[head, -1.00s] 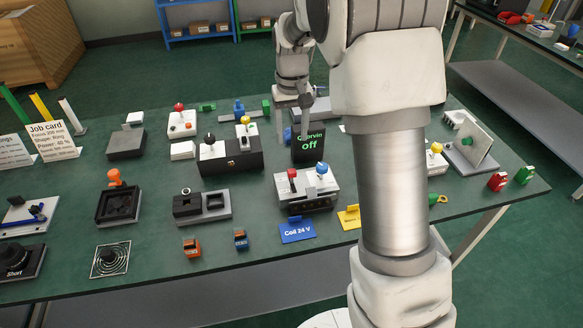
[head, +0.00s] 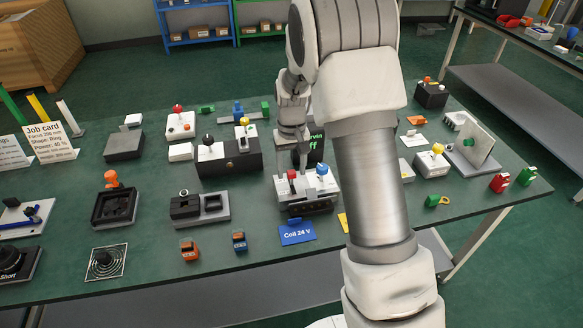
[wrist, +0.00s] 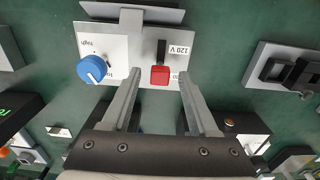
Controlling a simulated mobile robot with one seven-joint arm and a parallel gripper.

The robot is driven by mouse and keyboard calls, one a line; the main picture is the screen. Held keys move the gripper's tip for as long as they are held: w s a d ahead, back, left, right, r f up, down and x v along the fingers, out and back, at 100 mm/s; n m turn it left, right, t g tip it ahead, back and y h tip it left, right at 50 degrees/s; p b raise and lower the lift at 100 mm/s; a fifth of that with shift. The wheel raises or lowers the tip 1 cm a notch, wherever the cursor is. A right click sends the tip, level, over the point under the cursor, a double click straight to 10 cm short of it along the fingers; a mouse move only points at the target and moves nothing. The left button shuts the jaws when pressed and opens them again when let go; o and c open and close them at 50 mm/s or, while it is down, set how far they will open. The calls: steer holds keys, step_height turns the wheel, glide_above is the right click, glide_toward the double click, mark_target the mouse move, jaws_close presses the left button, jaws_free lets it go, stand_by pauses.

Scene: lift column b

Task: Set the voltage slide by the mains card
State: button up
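The voltage slide is a red knob (wrist: 160,75) on a white-topped device (wrist: 210,45). Its dark slot runs up the picture from the knob, which sits at the slot's lower end in the wrist view. In the head view the device (head: 308,205) stands mid-table. My gripper (wrist: 160,77) is open, its fingers either side of the red knob in the picture; contact cannot be told. No mains card is legible.
A black display (head: 315,152) stands behind the device, partly covered by my arm. A blue "Coil 24 V" card (head: 297,233) lies in front. A black box with levers (head: 228,160) is to the left. A job card (head: 50,142) stands at far left.

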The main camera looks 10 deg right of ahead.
jaws_close()
stand_by(1.3)
